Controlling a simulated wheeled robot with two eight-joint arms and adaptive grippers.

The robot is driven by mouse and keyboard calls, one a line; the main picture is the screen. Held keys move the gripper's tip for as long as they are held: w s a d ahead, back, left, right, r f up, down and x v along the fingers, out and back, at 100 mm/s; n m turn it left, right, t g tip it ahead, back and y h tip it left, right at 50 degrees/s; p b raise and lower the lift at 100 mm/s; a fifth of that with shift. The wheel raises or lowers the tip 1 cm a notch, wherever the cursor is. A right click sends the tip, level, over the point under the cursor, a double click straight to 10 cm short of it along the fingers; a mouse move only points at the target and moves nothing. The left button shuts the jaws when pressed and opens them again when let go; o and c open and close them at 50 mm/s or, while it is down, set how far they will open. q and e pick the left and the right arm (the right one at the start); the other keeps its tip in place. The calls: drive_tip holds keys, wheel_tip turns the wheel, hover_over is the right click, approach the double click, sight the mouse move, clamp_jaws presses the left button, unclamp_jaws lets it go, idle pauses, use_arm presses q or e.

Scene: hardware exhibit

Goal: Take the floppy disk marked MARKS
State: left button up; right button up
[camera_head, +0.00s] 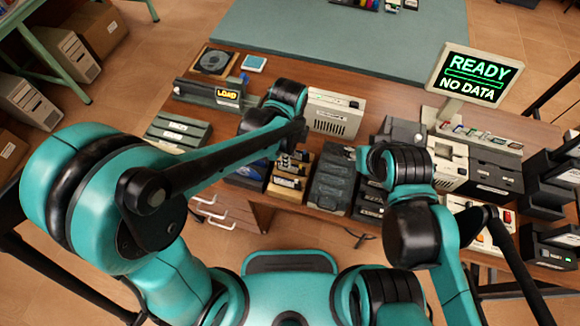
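Several small holders stand along the near edge of the brown table. A beige holder (288,182) has dark upright items in it that look like floppy disks. A dark blue holder (249,172) is left of it. A dark grey case (331,182) is right of it. No label reading MARKS can be made out. My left gripper (290,158) points down just over the beige holder. Its fingers are small and partly hidden by my forearm, so I cannot tell whether they are open or hold a disk. My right arm is folded over the table's right part; its gripper does not show clearly.
A monitor (475,75) reads READY, NO DATA. A beige drive unit (334,114) stands behind the holders. A dark unit with a LOAD display (209,92) and green-grey boxes (178,131) are left. Dark boxes (494,172) crowd the right. The teal mat (340,40) behind is mostly clear.

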sight(291, 171)
use_arm(q)
wheel_tip(291, 171, down, 5)
drive_tip(key=shift+s+b, duration=0.1)
drive_tip(key=shift+b, duration=0.85)
clamp_jaws()
